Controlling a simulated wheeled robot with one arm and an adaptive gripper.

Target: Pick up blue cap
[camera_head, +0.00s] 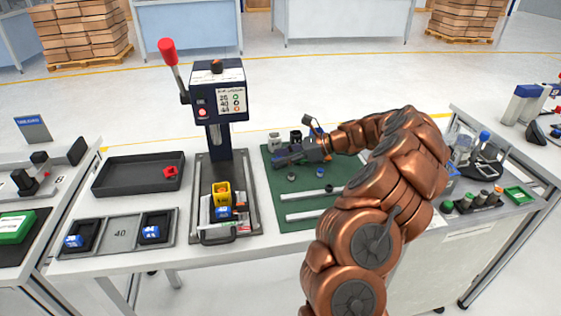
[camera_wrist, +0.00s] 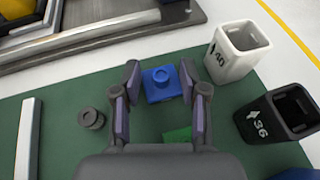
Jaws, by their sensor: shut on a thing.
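The blue cap (camera_wrist: 161,86), a square blue piece with a round raised centre, shows in the wrist view between the two fingers of my gripper (camera_wrist: 160,82). The fingers are shut on its left and right sides. Whether it touches the green mat (camera_wrist: 60,150) below cannot be told. In the head view my gripper (camera_head: 288,156) is over the back left part of the mat, and the cap cannot be made out there. A green piece (camera_wrist: 178,134) lies partly hidden behind my gripper in the wrist view.
A white bin (camera_wrist: 238,50) marked 40 and a black bin (camera_wrist: 275,115) marked 36 stand close by on the right. A grey round part (camera_wrist: 91,118) lies on the left. The press (camera_head: 218,95) stands left of the mat, with a dark tray (camera_head: 130,178) beyond it.

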